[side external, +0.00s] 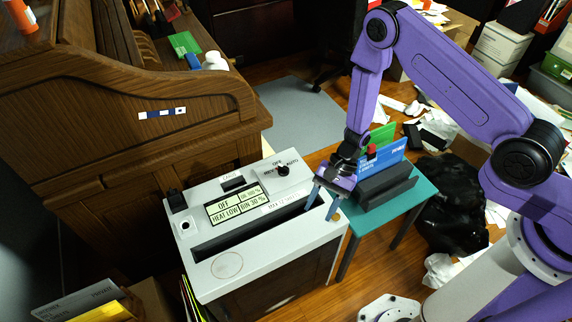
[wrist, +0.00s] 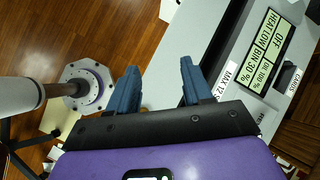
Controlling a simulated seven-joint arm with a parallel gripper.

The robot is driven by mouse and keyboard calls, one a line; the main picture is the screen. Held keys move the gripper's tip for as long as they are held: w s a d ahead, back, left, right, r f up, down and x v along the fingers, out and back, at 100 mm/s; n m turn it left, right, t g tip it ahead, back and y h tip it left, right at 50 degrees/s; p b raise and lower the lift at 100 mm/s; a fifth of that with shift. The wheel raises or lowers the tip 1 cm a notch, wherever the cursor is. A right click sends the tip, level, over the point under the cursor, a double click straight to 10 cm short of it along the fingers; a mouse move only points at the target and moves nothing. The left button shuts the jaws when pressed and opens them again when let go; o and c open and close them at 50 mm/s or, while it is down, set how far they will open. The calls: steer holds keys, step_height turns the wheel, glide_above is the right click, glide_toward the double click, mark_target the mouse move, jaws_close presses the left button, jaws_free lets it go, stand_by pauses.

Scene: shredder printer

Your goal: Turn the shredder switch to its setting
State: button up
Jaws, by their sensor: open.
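The grey shredder (side external: 215,285) stands in the middle of the side view. Its switch is a small black knob (side external: 283,171) on the top panel at the far right corner, with OFF, REV and AUTO labels around it. Its exact pointing is too small to tell. The display (side external: 237,204) reads OFF, HEAT LOW, BIN 30 %; it also shows in the wrist view (wrist: 268,50). My gripper (side external: 322,204) is open and empty near the shredder's right edge, apart from the knob and nearer the camera. In the wrist view its blue fingers (wrist: 158,75) are spread; the knob is not visible there.
A teal side table (side external: 412,205) right of the shredder bears a black holder with blue and green cards (side external: 382,160). A wooden roll-top desk (side external: 110,100) stands behind left. A black bag (side external: 450,195) and scattered papers lie on the floor at right.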

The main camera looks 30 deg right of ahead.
steer(key=w+d+r+n+t+h, duration=0.3)
steer(key=w+n+h, duration=0.2)
steer(key=w+n, duration=0.25)
steer(key=n+t+h, duration=0.1)
steer(key=n+t, duration=0.3)
steer(key=n, duration=0.1)
glide_toward(284, 167)
steer(key=x, duration=0.8)
